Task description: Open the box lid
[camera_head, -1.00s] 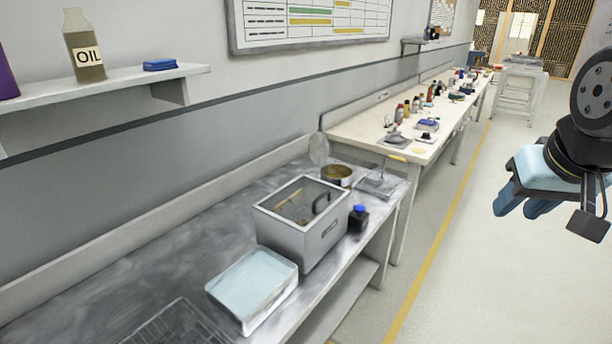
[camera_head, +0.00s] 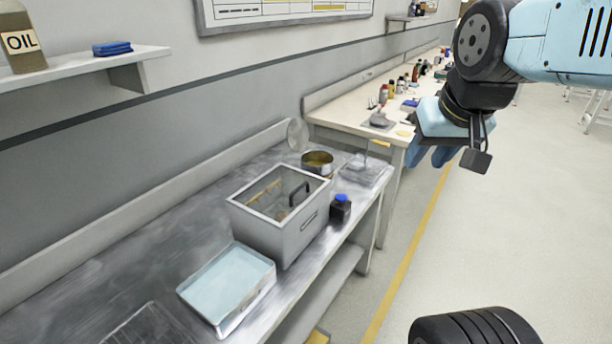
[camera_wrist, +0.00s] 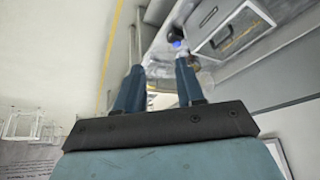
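A grey box (camera_head: 279,240) stands on the metal bench. Its lid (camera_head: 257,215) lies flat on top and looks shut, with a pale rim, a see-through middle and a black handle (camera_head: 299,192). The box also shows at the upper right of the wrist view (camera_wrist: 222,38). My gripper (camera_head: 431,156) is in the air to the right of the box, over the floor side of the benches, clear of box and lid. In the wrist view its two blue fingers (camera_wrist: 160,72) are apart with nothing between them.
A small black bottle with a blue cap (camera_head: 340,207) stands right beside the box. A tray of pale blue liquid (camera_head: 228,284) is in front, a round pot (camera_head: 318,163) behind. A shelf (camera_head: 85,65) juts from the wall.

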